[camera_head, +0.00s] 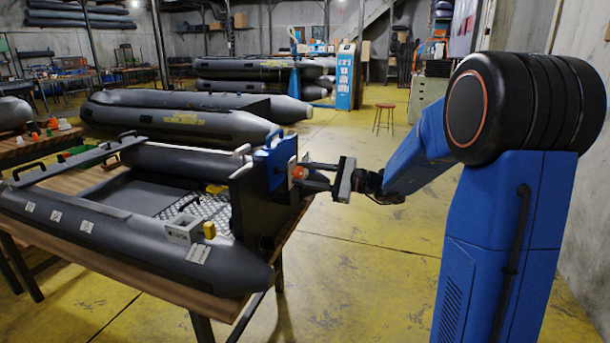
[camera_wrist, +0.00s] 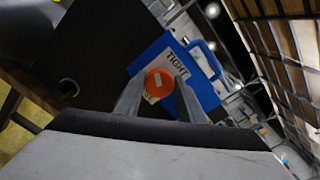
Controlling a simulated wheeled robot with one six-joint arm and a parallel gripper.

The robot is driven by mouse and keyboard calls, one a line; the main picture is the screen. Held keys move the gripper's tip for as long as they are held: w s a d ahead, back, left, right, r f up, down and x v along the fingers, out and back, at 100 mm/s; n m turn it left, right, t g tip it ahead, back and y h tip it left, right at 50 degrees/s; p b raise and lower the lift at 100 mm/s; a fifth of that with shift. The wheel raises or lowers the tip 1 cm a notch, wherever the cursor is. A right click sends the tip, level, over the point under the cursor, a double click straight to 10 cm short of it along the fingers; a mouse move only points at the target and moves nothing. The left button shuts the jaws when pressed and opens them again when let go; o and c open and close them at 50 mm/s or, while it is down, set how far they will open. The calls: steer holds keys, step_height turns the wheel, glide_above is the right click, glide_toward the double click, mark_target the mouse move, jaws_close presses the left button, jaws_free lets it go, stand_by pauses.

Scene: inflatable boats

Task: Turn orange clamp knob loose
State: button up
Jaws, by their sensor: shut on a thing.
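The orange clamp knob (camera_wrist: 159,83) is a round knob with a small pale mark on its face. It sits on the blue clamp (camera_wrist: 203,82), beside a white label reading "TIGHT" (camera_wrist: 178,56). In the head view the knob (camera_head: 298,173) shows on the right side of the blue clamp (camera_head: 275,155), which is fitted on the boat's dark transom (camera_head: 253,200). My gripper (camera_head: 305,175) reaches in from the right, level with the knob. In the wrist view its two fingers (camera_wrist: 157,95) lie on either side of the knob, shut on it. The fingertips' contact is partly hidden.
The grey inflatable boat (camera_head: 130,235) rests on a wooden table (camera_head: 195,300). More boats (camera_head: 190,120) lie behind it. The yellow floor right of the table is clear.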

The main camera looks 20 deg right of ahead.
steer(key=n, duration=0.6)
steer(key=shift+f, duration=0.15)
steer(key=n, duration=0.6)
steer(key=shift+s+f+n, duration=0.1)
steer(key=shift+f+n, duration=0.05)
steer(key=shift+n, duration=0.25)
steer(key=n, duration=0.4)
steer(key=shift+f, duration=0.1)
steer(key=shift+n, duration=2.1)
steer(key=shift+f, duration=0.1)
steer(key=o, duration=1)
steer(key=shift+d, duration=0.1)
steer(key=v, duration=1.7)
